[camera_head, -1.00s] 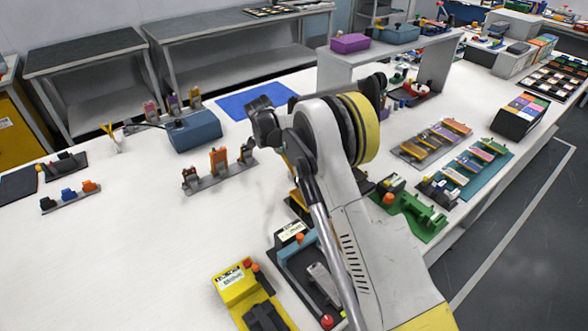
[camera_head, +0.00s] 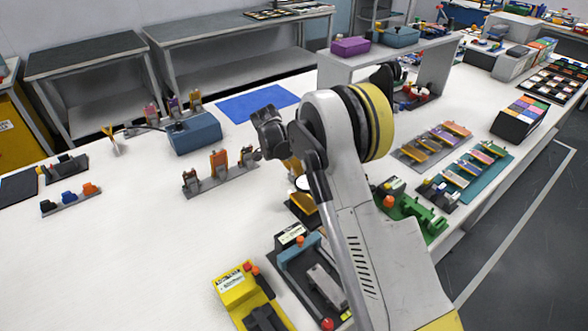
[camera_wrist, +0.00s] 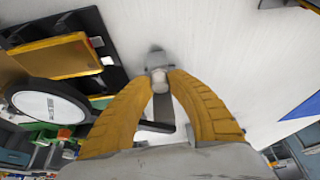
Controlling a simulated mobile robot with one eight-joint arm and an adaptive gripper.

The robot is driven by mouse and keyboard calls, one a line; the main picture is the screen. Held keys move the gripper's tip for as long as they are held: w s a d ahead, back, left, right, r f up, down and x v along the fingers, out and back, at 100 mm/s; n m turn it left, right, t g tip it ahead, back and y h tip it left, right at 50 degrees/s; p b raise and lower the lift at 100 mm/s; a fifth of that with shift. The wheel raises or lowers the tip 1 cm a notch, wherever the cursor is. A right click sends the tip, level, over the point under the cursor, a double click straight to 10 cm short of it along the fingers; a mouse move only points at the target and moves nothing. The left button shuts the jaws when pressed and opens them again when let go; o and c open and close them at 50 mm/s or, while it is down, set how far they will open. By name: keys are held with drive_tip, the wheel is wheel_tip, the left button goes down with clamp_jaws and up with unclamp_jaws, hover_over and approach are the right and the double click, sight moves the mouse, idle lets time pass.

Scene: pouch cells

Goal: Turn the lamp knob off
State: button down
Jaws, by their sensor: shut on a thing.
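In the wrist view, my gripper (camera_wrist: 160,76) has its two orange fingers closed on a small pale grey knob (camera_wrist: 160,82). The knob sits between the fingertips, with a grey rounded piece just beyond it and a dark bar below. I take it for the lamp knob; its markings and setting cannot be read. A round white disc with a dark rim (camera_wrist: 48,106), perhaps the lamp's head, is to the left of the fingers. It also shows small in the head view (camera_head: 303,184). In the head view my arm hides the knob and most of my gripper.
A dark fixture with an orange block (camera_wrist: 60,57) stands close on the left. A blue mat (camera_head: 257,103) lies behind, and a rail with several upright holders (camera_head: 218,180) stands left of my arm. A yellow device (camera_head: 236,286) stands in front. The left white tabletop is mostly clear.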

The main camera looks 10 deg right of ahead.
drive_tip(key=shift+n, duration=0.3)
drive_tip(key=c, duration=1.2)
unclamp_jaws()
drive_tip(key=shift+r, duration=0.1)
drive_tip(key=v, duration=1.2)
drive_tip(key=shift+s, duration=0.15)
